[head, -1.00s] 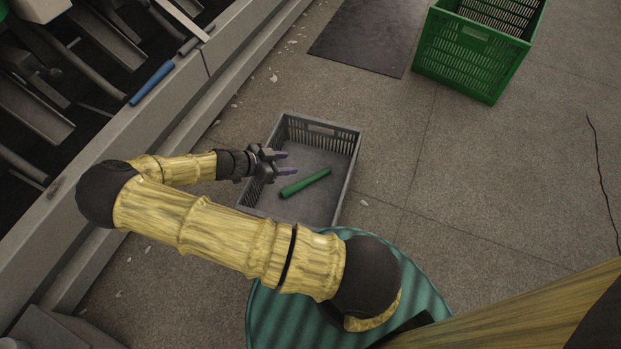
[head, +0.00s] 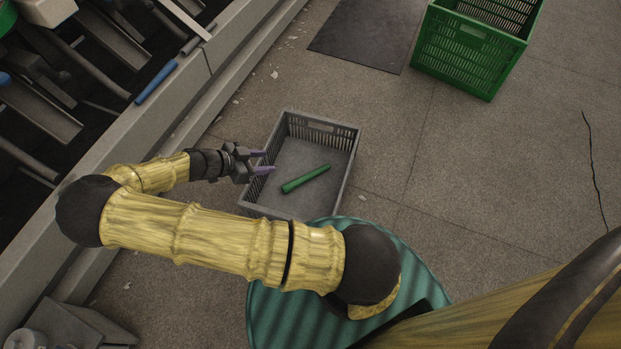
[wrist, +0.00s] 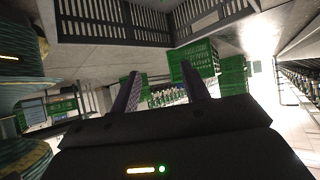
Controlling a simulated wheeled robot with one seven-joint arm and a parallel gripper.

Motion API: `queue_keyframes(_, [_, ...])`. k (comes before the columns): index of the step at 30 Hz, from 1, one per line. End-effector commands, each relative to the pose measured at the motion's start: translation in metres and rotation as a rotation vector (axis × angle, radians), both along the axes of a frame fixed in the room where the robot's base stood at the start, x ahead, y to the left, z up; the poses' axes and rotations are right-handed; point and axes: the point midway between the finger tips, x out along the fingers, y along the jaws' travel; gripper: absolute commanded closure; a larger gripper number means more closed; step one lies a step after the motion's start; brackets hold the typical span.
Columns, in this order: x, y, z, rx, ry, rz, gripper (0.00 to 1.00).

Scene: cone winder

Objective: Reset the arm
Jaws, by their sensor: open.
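My gripper (head: 263,162) is open, with its two purple fingers apart and nothing between them. In the head view it is at the left wall of the grey crate (head: 345,180), with the fingertips over that side. A green tube (head: 306,179) lies in the crate to the right of the fingers, apart from them. In the wrist view the two fingers (wrist: 160,92) point away, empty, with the slatted side of a crate (wrist: 120,22) across the top.
A machine edge (head: 130,130) runs along the left, with a blue tube (head: 156,83) on it. A green crate (head: 468,50) stands at the upper right, beside a dark mat (head: 365,35).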

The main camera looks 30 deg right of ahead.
Motion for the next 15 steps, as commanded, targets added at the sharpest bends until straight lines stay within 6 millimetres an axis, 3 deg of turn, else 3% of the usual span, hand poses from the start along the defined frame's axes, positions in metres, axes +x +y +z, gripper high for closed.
queue_keyframes(15, [-0.0025,-0.002,0.0051,0.02,0.023,-0.001,0.54])
